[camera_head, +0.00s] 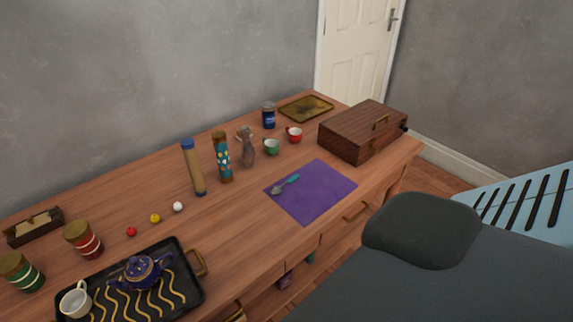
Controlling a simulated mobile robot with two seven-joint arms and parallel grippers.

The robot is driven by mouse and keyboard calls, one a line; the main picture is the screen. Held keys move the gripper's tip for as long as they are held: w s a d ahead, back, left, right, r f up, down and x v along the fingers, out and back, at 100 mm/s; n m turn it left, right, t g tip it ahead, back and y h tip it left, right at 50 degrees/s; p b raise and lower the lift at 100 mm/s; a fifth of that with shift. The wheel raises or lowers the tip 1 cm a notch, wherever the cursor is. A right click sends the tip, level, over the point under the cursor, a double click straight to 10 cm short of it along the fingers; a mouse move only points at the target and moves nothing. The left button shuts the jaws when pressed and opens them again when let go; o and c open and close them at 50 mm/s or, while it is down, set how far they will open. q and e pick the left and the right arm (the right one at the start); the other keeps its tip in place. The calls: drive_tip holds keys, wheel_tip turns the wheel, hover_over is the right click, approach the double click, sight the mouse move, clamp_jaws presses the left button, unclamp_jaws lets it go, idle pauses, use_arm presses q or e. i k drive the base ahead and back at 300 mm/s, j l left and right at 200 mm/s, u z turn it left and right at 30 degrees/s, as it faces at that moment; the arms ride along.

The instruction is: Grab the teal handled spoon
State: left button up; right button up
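The teal handled spoon (291,180) lies on a purple mat (322,200) on the wooden table, near the mat's upper left edge. Its teal handle points to the upper right and its grey bowl end to the lower left. Nothing covers the spoon. Neither of my grippers shows in the head view.
A green cup (271,147), a red cup (294,134) and a glass bottle (248,150) stand behind the mat. A wooden box (362,133) is to its right. A black tray (186,255) with a blue teapot (141,272) is at lower left. Table around the mat's left is clear.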

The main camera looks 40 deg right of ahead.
sight(276, 191)
drive_tip(key=j+z, duration=0.15)
drive_tip(key=z, duration=0.35)
drive_tip(key=j+z, duration=0.25)
drive_tip(key=z, duration=0.2)
